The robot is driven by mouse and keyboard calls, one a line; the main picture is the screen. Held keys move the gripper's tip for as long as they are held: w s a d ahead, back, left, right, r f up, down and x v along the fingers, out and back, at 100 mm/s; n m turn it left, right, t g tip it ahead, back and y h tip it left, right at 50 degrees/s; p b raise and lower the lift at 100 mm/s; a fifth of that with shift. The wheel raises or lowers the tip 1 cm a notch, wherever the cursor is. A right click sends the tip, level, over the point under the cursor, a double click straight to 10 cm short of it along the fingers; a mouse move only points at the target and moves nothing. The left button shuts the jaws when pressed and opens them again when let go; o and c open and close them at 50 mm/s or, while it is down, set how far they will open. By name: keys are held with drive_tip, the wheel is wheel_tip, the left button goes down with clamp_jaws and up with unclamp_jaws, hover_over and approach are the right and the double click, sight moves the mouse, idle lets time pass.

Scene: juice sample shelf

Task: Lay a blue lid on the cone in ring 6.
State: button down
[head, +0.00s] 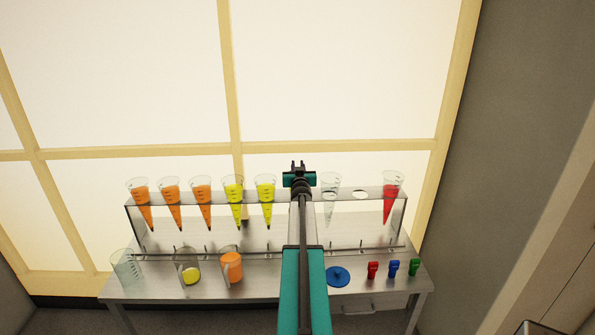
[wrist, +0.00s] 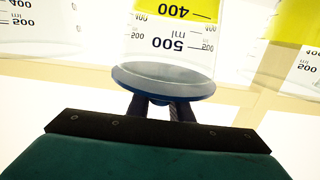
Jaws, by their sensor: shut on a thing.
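My gripper (wrist: 163,106) is shut on a blue lid (wrist: 162,82), a shallow round disc. In the wrist view, where the print is upside down, the lid overlaps the rim end of a clear measuring cone (wrist: 175,25) holding yellow juice. I cannot tell whether they touch. In the head view my gripper (head: 298,170) is above the shelf (head: 345,240), between a yellow cone (head: 265,190) and an empty clear cone (head: 331,190). My arm hides the ring there, and the held lid does not show in that view.
Orange and yellow cones (head: 170,195) fill the rings at left. An empty ring (head: 360,194) and a red cone (head: 391,190) are at right. On the table stand beakers (head: 232,268), another blue lid (head: 338,277) and small red, blue and green items (head: 393,268).

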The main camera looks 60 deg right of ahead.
drive_tip(key=shift+f, duration=0.4)
drive_tip(key=c, duration=1.6)
unclamp_jaws()
drive_tip(key=shift+r, duration=0.1)
drive_tip(key=shift+r, duration=0.15)
drive_tip(key=shift+b+v, duration=0.45)
drive_tip(key=shift+v, duration=5.55)
drive_tip(key=shift+a+f, duration=0.1)
drive_tip(key=shift+f, duration=0.1)
